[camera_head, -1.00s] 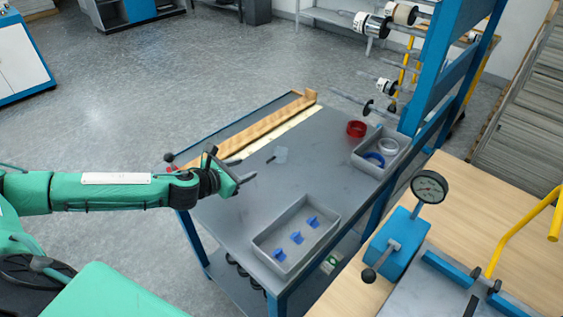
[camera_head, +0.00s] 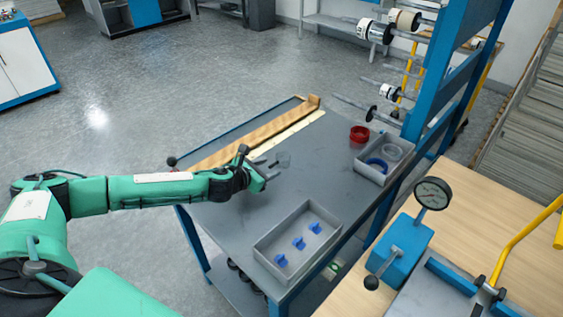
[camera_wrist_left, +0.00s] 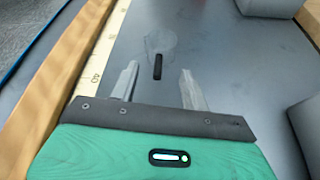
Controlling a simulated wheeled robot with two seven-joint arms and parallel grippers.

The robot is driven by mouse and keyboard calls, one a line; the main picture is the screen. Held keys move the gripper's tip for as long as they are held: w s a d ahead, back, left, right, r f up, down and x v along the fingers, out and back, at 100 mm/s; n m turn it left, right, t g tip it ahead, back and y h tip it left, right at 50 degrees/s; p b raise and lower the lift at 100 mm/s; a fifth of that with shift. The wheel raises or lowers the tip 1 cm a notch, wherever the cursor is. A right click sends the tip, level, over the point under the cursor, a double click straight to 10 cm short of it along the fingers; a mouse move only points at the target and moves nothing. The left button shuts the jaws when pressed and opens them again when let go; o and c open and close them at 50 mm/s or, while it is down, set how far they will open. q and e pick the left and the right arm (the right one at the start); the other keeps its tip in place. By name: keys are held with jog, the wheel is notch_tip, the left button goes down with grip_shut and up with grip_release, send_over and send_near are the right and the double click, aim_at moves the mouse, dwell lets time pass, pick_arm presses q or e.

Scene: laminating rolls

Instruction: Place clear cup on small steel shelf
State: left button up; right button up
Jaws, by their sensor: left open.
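The clear cup (camera_head: 284,159) is a faint see-through shape on the grey tabletop of the blue-framed cart. In the left wrist view its pale outline (camera_wrist_left: 178,40) lies just beyond my fingertips, beside a small black object (camera_wrist_left: 157,66). My left gripper (camera_head: 273,169) reaches in from the left, low over the table, pointing at the cup. Its two fingers are apart with nothing gripped, as the left wrist view (camera_wrist_left: 158,84) also shows. A grey metal shelf (camera_head: 335,20) stands far back by the wall; I cannot tell whether it is the small steel shelf. My right gripper is out of view.
Wooden strips and a ruler (camera_head: 255,133) run along the table's far left edge. A grey tray (camera_head: 262,247) with blue pieces stands in front. A blue roll rack (camera_head: 432,85) rises beyond.

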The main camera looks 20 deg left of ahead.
aim_at(274, 165)
pick_arm(q)
jog(key=x, duration=0.4)
jog(key=shift+a, duration=0.1)
jog(key=shift+c, duration=0.5)
jog(key=c, duration=0.8)
jog(key=shift+c, duration=0.6)
